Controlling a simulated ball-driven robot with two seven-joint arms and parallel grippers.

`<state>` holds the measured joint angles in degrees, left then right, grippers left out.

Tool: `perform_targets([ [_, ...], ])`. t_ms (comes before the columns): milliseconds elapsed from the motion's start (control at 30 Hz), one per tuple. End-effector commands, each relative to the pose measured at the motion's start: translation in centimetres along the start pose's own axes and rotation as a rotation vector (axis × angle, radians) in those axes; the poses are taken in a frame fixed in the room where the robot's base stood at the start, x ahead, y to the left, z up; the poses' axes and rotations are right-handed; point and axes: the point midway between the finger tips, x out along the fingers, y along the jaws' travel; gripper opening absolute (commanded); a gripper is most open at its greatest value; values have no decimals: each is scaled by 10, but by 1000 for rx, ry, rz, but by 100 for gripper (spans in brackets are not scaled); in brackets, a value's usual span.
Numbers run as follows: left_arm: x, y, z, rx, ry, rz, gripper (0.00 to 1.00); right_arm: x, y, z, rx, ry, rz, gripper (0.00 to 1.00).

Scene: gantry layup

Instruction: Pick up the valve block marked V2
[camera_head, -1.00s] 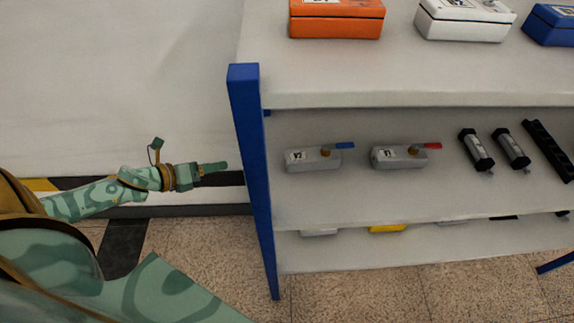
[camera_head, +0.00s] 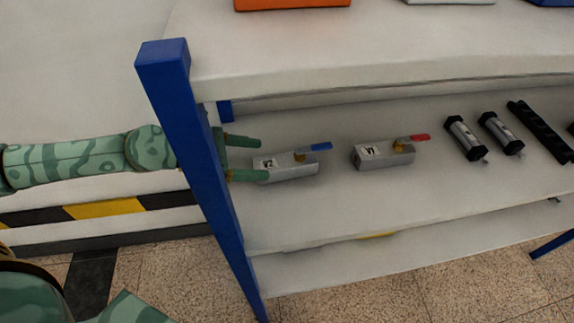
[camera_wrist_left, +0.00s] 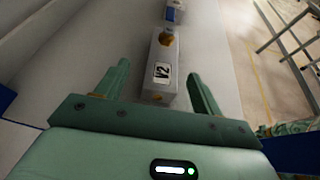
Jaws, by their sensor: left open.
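The valve block marked V2 (camera_head: 290,168) is a grey block with a blue lever and a brass fitting, lying on the middle shelf near the blue post. It also shows in the left wrist view (camera_wrist_left: 161,72), with its V2 label facing me. My left gripper (camera_head: 246,159) is open, its arm passing behind the blue post. Its fingers point at the label end of the block, and in the left wrist view (camera_wrist_left: 157,84) that end sits about between the fingertips. I cannot tell whether either finger touches it. My right gripper is not in view.
The blue post (camera_head: 187,150) stands in front of my left wrist. A similar block marked V1 (camera_head: 384,154) with a red lever lies to the right, then black and silver cylinders (camera_head: 465,138). The upper shelf (camera_head: 380,65) hangs above, carrying an orange case (camera_head: 292,4).

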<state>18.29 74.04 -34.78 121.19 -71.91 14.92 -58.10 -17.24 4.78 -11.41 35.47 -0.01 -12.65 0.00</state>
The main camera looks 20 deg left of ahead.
Motion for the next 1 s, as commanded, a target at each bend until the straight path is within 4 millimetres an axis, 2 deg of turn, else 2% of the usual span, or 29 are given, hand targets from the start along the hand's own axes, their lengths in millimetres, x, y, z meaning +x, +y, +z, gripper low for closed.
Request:
perform_targets([
  [33,4,0,5,5,-5,1,67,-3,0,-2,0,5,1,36],
  [267,17,-1,4,4,-1,-2,67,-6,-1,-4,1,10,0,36],
  [600,63,-5,4,3,-1,-2,67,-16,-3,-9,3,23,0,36],
  [833,66,-4,2,2,1,-2,67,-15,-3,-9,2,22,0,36],
  [867,66,-4,2,2,2,-2,64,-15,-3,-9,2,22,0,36],
  [1000,66,-4,2,2,1,-1,26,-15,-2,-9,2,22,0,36],
])
